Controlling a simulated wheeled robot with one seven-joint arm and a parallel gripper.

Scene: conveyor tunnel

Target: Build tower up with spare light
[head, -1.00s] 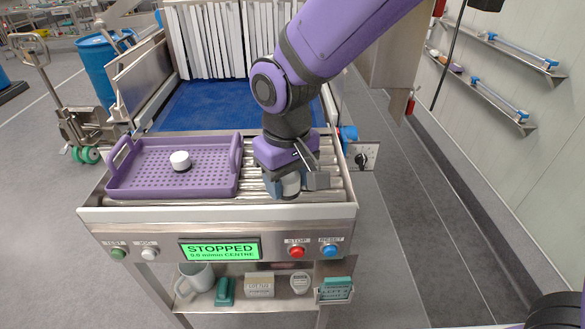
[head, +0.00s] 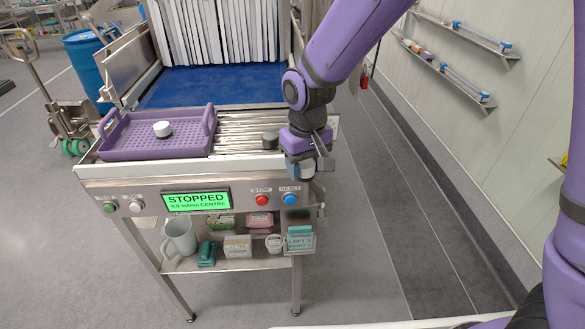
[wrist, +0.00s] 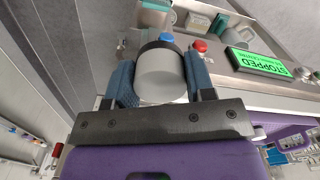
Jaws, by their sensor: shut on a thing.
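My gripper (head: 301,170) is shut on a pale grey cylindrical light module (wrist: 161,76) with a dark band at one end. In the wrist view the module sits between the two blue finger pads. In the head view my gripper holds it off the conveyor's front right corner, near the blue reset button (head: 290,199), and mostly hides it. A dark grey round piece (head: 270,140) stands on the rollers just left of my gripper. A white round piece with a dark base (head: 162,129) sits in the purple tray (head: 120,150).
The steel rollers (head: 240,128) run between the tray and my gripper. The front panel has a green "STOPPED" display (head: 197,201) and a red stop button (head: 262,200). The shelf below holds a mug (head: 180,237) and small boxes. The floor to the right is clear.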

